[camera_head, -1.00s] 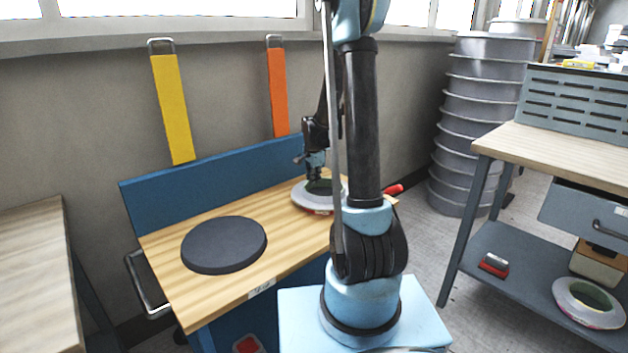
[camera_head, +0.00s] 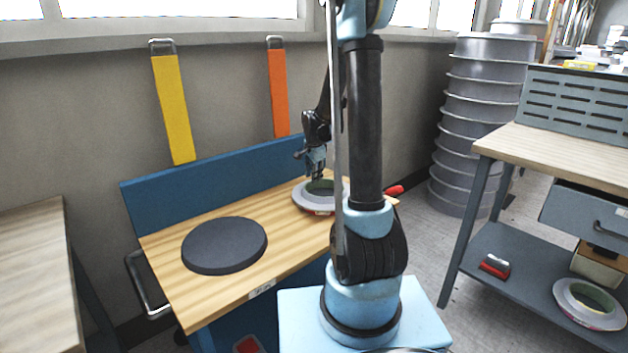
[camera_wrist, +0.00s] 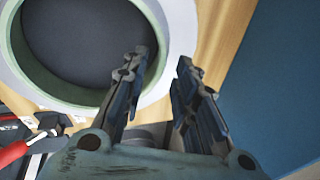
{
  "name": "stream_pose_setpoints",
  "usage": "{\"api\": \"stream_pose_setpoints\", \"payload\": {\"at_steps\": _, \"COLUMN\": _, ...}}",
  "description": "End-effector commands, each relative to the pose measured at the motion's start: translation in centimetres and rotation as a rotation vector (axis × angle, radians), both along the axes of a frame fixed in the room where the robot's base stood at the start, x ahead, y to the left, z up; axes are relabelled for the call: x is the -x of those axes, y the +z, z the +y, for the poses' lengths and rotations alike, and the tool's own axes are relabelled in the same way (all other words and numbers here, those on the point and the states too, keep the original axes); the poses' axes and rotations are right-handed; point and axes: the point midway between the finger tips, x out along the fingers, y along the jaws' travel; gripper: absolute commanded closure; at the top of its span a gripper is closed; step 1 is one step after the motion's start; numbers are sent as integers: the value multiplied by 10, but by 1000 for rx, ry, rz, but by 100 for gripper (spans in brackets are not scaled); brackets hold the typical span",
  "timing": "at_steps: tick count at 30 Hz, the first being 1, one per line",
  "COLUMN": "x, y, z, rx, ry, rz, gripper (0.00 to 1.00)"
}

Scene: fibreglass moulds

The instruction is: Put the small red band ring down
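The ring (camera_head: 303,203) is pale grey-white with a green inner wall and some red low on its near side. It lies flat at the far right of the wooden bench top (camera_head: 285,240), partly hidden by my arm. In the wrist view the ring (camera_wrist: 181,25) fills the upper left, with a dark surface showing inside it. In the head view my gripper (camera_head: 317,176) is just above the ring, pointing down.
A dark round disc (camera_head: 224,246) lies on the bench's left part. A red-handled tool (camera_head: 394,191) is right of the ring; it also shows in the wrist view (camera_wrist: 14,152). A blue back panel (camera_head: 190,190) borders the bench. Another ring (camera_head: 572,309) lies on the right shelf.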

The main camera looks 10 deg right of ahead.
Motion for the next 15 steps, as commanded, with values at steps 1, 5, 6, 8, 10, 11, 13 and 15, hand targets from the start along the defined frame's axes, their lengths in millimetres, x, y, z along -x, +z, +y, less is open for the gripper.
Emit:
{"api": "stream_pose_setpoints", "payload": {"at_steps": 1, "x": 3, "y": 7, "z": 0, "rx": 0, "ry": 0, "rz": 0, "gripper": 73}}
{"api": "stream_pose_setpoints", "payload": {"at_steps": 5, "x": 7, "y": 23, "z": 1, "rx": 0, "ry": 0, "rz": 0, "gripper": 73}}
{"api": "stream_pose_setpoints", "payload": {"at_steps": 6, "x": 9, "y": 28, "z": 1, "rx": 0, "ry": 0, "rz": 0, "gripper": 73}}
{"api": "stream_pose_setpoints", "payload": {"at_steps": 8, "x": 11, "y": 36, "z": 1, "rx": 0, "ry": 0, "rz": 0, "gripper": 73}}
{"api": "stream_pose_setpoints", "payload": {"at_steps": 10, "x": 14, "y": 46, "z": 1, "rx": 0, "ry": 0, "rz": 0, "gripper": 73}}
{"api": "stream_pose_setpoints", "payload": {"at_steps": 11, "x": 15, "y": 49, "z": 1, "rx": 0, "ry": 0, "rz": 0, "gripper": 73}}
{"api": "stream_pose_setpoints", "payload": {"at_steps": 13, "x": 18, "y": 58, "z": 2, "rx": 0, "ry": 0, "rz": 0, "gripper": 73}}
{"api": "stream_pose_setpoints", "payload": {"at_steps": 15, "x": 20, "y": 66, "z": 2, "rx": 0, "ry": 0, "rz": 0, "gripper": 73}}
